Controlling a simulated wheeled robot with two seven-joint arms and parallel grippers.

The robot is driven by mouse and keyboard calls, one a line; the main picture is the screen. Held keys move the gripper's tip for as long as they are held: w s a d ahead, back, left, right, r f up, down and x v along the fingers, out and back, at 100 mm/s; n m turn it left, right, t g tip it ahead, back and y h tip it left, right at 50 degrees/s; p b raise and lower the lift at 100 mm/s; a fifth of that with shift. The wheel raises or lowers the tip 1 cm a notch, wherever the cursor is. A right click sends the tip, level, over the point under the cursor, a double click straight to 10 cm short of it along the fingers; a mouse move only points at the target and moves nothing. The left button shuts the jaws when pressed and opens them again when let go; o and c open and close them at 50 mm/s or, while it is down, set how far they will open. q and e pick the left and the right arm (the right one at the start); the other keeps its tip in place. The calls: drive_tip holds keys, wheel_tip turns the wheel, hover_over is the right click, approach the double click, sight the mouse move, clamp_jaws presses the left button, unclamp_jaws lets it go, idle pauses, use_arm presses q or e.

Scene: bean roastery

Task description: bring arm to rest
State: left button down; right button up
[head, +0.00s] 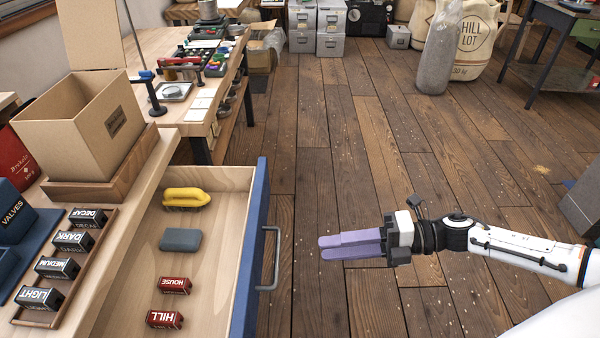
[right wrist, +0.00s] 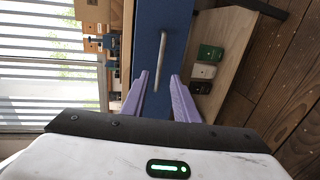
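My right gripper (head: 350,245) reaches in from the right over the wooden floor, with its purple fingers pointing left. In the right wrist view (right wrist: 160,97) its fingers stand apart with nothing between them. In the head view the fingertips are a little to the right of the metal handle (head: 272,258) of the open drawer and apart from it. The handle also shows beyond the fingers in the right wrist view (right wrist: 161,56). My left gripper is not in view.
The blue-fronted drawer (head: 250,215) is pulled out. A cardboard box (head: 85,125) stands left. The floor (head: 370,150) beyond my gripper is clear.

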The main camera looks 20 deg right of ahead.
drive_tip(key=w+a+f+m+t+h, duration=0.1)
drive_tip(key=a+f+m+t+h, duration=0.5)
drive_tip(key=m, duration=0.9)
drive_tip(key=s+a+f+m+g+h, duration=0.1)
drive_tip(key=s+f+m+g+h, duration=0.3)
drive_tip(key=s+f+m, duration=0.7)
drive_tip(key=s+m+h, duration=0.1)
drive_tip(key=m, duration=0.2)
drive_tip(key=shift+s+a+f+h, duration=0.15)
drive_tip(key=shift+s+a+h, duration=0.05)
drive_tip(key=shift+s+h, duration=0.1)
drive_tip(key=shift+w, duration=0.1)
